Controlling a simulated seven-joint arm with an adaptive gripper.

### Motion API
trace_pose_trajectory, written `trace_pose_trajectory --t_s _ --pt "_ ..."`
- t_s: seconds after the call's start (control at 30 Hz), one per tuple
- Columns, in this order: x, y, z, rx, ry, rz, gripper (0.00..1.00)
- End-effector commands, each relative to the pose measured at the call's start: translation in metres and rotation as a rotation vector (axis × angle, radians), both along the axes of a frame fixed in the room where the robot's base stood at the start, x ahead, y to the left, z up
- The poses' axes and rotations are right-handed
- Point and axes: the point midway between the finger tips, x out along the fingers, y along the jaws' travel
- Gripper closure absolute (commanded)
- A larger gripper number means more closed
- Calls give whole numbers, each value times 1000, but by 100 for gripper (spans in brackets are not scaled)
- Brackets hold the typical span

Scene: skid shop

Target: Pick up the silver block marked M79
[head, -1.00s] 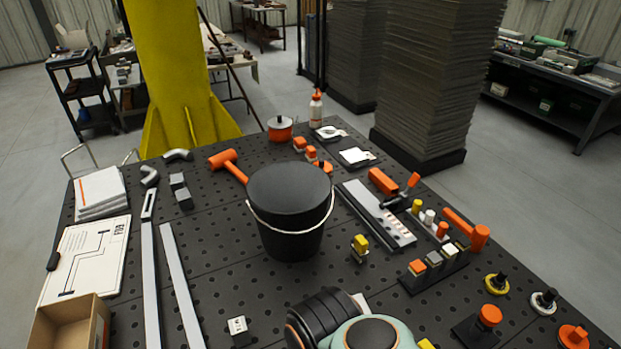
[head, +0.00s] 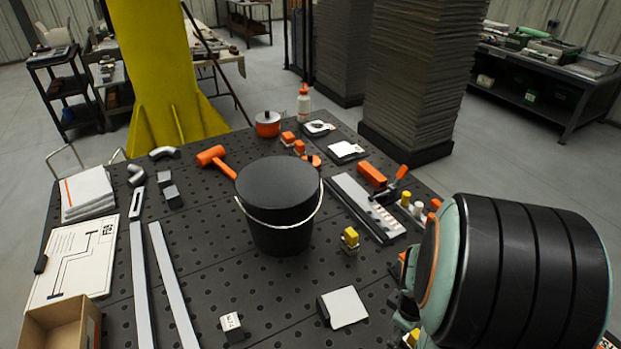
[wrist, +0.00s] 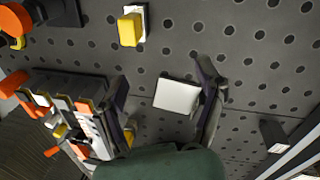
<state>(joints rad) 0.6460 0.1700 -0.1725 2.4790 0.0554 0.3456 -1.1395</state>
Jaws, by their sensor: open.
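A small dark grey block with a white marked label (head: 231,326) sits on the perforated table near the front, right of two long metal strips. Its marking is too small to read surely. It appears in the wrist view (wrist: 274,137) at the right, outside my fingers. My gripper (wrist: 162,76) is open and empty above the table, its two fingers spread, with a white-topped square piece (wrist: 178,96) visible between them below. In the head view my arm covers the right front, and the fingers are mostly hidden. Two more grey blocks (head: 171,196) stand at the left, no marking legible.
A black bucket (head: 278,215) stands mid-table. A yellow-topped block (head: 349,241) is right of it; the white-topped piece (head: 345,307) lies nearer the front. Long metal strips (head: 178,290) and an open cardboard box (head: 62,325) occupy the left front.

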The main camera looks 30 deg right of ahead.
Motion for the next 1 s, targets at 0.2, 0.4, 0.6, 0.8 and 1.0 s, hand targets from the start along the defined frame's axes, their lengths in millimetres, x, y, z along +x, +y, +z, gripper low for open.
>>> trace_pose_trajectory --t_s 0.2,0.4,0.6,0.8,1.0 --pt "-91 -17 -51 140 162 -312 30" --pt "-103 -18 -64 153 168 -357 30" --pt "-108 -17 -94 154 171 -356 30" --pt "-110 -17 -115 152 168 -355 30" --pt "-110 -18 -121 149 166 -354 30"
